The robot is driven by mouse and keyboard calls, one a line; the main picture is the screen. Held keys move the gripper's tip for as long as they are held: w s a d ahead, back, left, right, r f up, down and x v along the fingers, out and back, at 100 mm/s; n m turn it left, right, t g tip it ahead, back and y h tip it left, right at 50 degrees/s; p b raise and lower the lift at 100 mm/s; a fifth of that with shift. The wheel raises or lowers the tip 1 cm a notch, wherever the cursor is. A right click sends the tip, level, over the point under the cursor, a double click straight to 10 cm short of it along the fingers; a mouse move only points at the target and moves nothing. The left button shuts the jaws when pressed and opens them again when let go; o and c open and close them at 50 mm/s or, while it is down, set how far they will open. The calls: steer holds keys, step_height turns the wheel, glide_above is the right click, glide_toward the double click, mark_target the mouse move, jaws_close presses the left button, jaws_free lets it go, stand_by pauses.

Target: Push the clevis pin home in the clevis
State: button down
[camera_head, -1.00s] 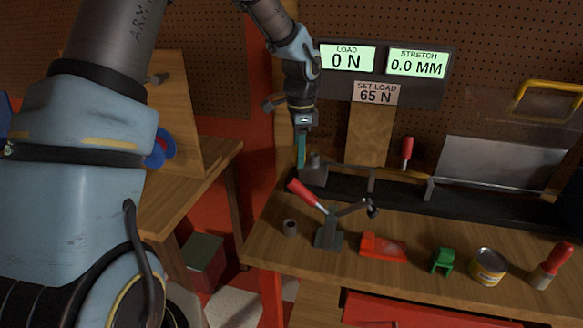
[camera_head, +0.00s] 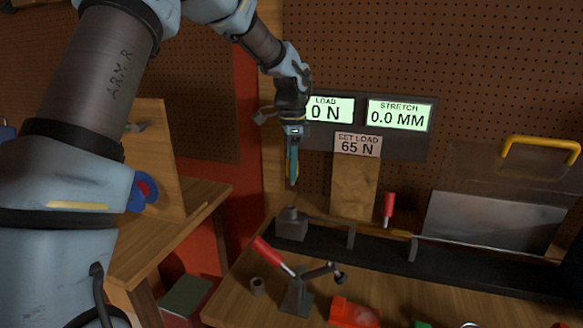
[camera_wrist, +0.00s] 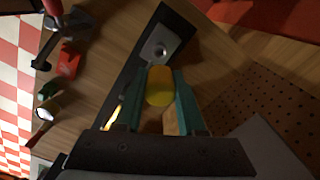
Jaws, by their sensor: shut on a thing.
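My gripper (camera_head: 292,180) points down above the left end of the black rig. It is shut on a yellow, round-ended piece (camera_wrist: 159,88), held between the teal fingers. This may be the clevis pin, but its far end is hidden from the wrist camera. Below and apart from the fingers is a grey block (camera_head: 291,223), which looks like the clevis, at the rig's left end. In the wrist view the block (camera_wrist: 172,42) shows a round hole-like spot on its top, beyond the yellow piece.
A red-handled toggle clamp (camera_head: 297,290), a small dark cup (camera_head: 257,286) and a red block (camera_head: 352,312) stand on the bench in front. Displays behind read load 0 N (camera_head: 329,110) and stretch 0.0 mm (camera_head: 398,115); a plate (camera_head: 358,144) reads set load 65 N.

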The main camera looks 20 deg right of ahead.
steer(key=shift+f+b, duration=1.45)
steer(key=shift+f, duration=1.35)
steer(key=shift+f, duration=0.4)
steer(key=shift+f+b, duration=0.85)
steer(key=shift+f, duration=0.8)
steer(key=shift+c, duration=2.1)
jaws_free()
steer(key=shift+r, duration=0.1)
